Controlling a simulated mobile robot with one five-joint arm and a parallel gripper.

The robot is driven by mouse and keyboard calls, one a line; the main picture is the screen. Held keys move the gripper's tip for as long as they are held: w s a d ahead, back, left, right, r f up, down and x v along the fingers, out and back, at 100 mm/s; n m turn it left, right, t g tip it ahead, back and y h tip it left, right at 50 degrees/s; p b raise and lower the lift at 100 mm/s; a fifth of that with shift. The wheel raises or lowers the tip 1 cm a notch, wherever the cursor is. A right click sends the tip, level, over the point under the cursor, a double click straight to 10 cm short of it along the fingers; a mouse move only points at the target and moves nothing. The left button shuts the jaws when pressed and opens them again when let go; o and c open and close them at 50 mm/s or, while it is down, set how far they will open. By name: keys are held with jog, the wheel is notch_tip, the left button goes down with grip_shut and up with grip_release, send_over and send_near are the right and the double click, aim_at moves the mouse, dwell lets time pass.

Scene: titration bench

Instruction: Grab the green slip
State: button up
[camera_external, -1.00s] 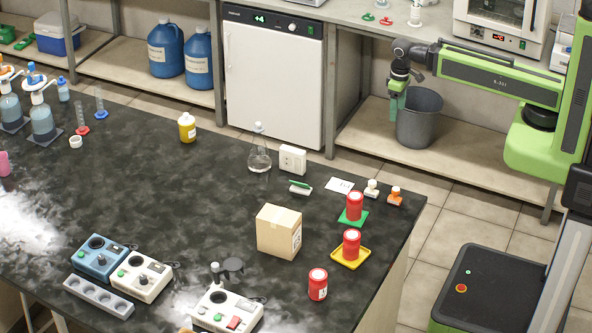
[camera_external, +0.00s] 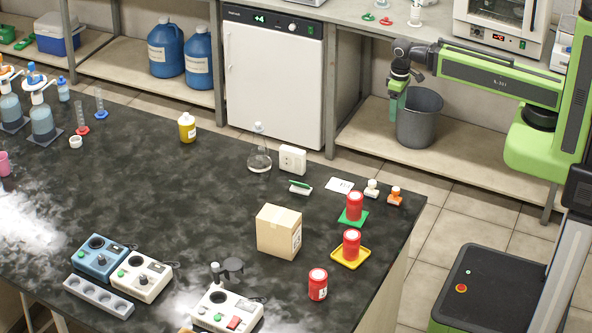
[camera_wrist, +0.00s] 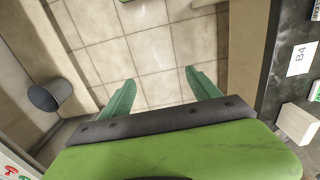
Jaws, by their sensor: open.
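A small green slip (camera_external: 300,185) stands in a low white holder on the black bench, in front of the white socket box. A flat green square (camera_external: 350,222) also lies on the bench, under a red jar (camera_external: 355,205). My gripper (camera_external: 397,108) hangs off the bench, at the upper right near the grey bin, well away from the slip. In the wrist view its two green fingers (camera_wrist: 160,92) are spread apart with only floor tiles between them.
A grey bin (camera_external: 419,118) stands on the low shelf beside my gripper. On the bench near the slip are a glass flask (camera_external: 259,161), a white socket box (camera_external: 293,159), a white card (camera_external: 340,185) and a cardboard box (camera_external: 279,232).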

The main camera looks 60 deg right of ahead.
jog(key=shift+o, duration=1)
